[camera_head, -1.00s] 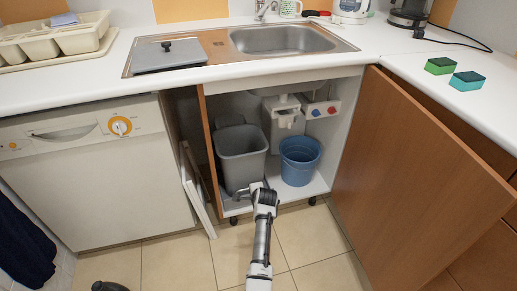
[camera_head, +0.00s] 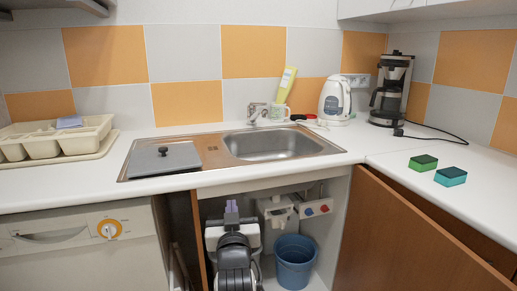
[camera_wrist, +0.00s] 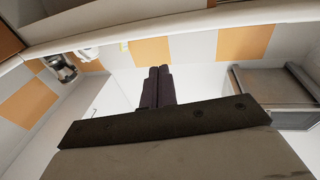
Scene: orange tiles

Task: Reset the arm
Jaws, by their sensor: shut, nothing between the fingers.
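My gripper (camera_head: 231,206) stands folded upright in front of the open sink cabinet, with its fingers pointing up below the counter's front edge. Its two fingers are pressed together and empty. In the wrist view the gripper (camera_wrist: 158,72) shows its dark fingers side by side, touching, with tiled wall and upper cupboards beyond. My arm hides most of the grey bin inside the cabinet.
A blue bucket (camera_head: 294,262) stands in the cabinet to the right of my arm. The wooden cabinet door (camera_head: 405,240) is swung open at right. The counter above holds a sink (camera_head: 275,146), two sponges (camera_head: 437,170), a kettle (camera_head: 335,100) and a coffee maker (camera_head: 391,88).

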